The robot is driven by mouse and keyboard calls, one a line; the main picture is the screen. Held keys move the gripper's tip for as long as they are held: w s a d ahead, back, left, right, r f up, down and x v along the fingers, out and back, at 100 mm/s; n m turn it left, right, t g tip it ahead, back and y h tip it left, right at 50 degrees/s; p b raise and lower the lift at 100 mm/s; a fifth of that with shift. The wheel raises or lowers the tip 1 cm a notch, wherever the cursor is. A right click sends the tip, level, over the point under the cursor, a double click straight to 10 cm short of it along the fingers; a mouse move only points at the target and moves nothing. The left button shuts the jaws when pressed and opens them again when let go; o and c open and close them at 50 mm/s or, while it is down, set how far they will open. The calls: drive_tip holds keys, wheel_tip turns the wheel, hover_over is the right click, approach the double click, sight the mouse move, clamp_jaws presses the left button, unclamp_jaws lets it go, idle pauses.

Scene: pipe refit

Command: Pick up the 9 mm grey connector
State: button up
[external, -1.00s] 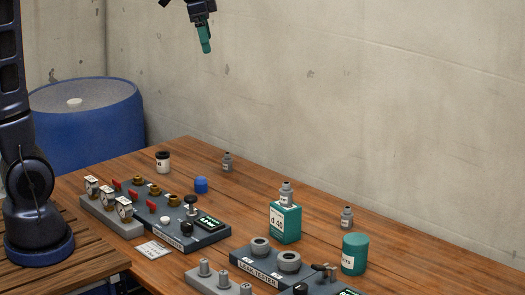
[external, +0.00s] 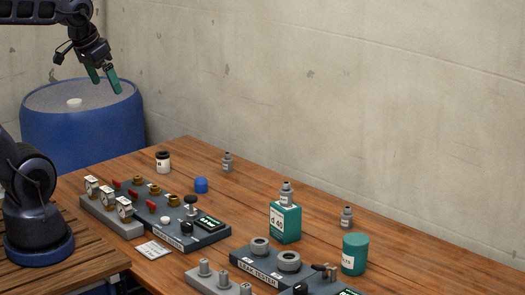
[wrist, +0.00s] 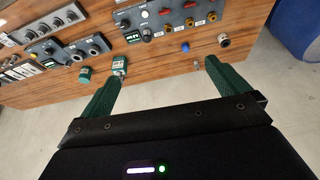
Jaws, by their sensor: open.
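Three small grey connectors show in the external view; their size marks are too small to read. One connector (external: 227,162) stands near the table's back edge. A second connector (external: 286,192) stands on the green "d 40" box (external: 285,223). A third connector (external: 346,217) stands to the right, behind the green cylinder (external: 354,254). My gripper (external: 107,86) is open and empty, high above the blue barrel's side of the scene, far from all of them. In the wrist view its two green fingers (wrist: 166,75) are wide apart, with the green box (wrist: 119,67) beyond them.
A valve panel (external: 180,235) with gauges, a leak tester (external: 258,268), a blue cap (external: 201,185) and a dark-lidded white jar (external: 163,162) occupy the wooden table (external: 260,190). A blue barrel (external: 80,125) stands behind at left. The table's back strip is mostly clear.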

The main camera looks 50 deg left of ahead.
drive_tip(key=shift+s+a+f, duration=0.15)
drive_tip(key=shift+s+f, duration=0.35)
drive_tip(key=shift+s, duration=0.15)
drive_tip(key=c, duration=1)
